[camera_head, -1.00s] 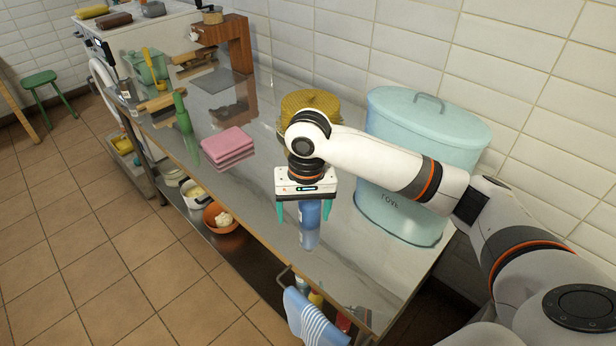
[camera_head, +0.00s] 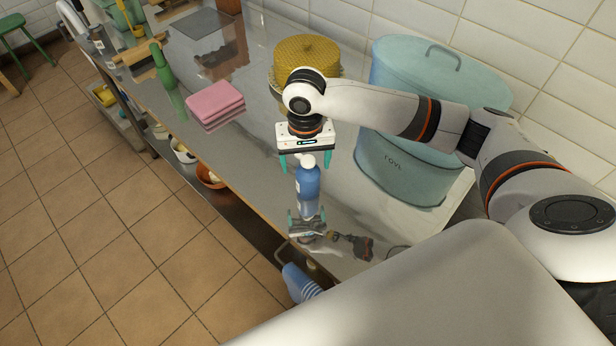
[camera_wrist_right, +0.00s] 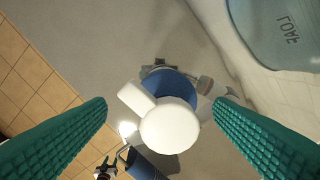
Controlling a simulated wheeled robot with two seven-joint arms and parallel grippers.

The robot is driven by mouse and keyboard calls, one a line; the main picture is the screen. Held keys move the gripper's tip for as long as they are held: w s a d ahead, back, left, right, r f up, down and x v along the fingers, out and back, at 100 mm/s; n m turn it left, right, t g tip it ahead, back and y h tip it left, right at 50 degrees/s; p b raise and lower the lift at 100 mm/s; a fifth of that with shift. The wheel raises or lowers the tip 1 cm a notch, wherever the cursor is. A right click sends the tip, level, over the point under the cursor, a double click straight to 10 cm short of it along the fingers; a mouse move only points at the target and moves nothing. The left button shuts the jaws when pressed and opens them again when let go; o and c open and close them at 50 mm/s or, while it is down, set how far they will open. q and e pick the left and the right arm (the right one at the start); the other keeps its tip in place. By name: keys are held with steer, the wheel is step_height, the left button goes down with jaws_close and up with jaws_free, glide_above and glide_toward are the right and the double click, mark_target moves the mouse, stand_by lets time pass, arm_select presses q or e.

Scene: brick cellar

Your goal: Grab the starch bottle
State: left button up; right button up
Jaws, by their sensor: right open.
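The starch bottle (camera_head: 308,190) is blue with a white top and stands upright on the shiny worktop (camera_head: 250,175) near its front edge. My right gripper (camera_head: 305,163) points down over it, open and empty, with one teal finger to each side of the white top. In the right wrist view the bottle's white cap (camera_wrist_right: 168,122) lies between the two spread green fingers, apart from both. The blue body shows behind the cap. My left gripper is not in view.
A large pale-blue lidded bin (camera_head: 415,125) stands right of the gripper. A yellow round cake-like item (camera_head: 306,58) is behind it.

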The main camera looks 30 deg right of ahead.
mark_target(308, 173)
steer(key=f, duration=0.3)
steer(key=f+p, duration=0.1)
steer(key=shift+s+d+f, duration=0.1)
steer(key=shift+d+f, duration=0.15)
steer(key=shift+f, duration=0.15)
steer(key=c, duration=1.1)
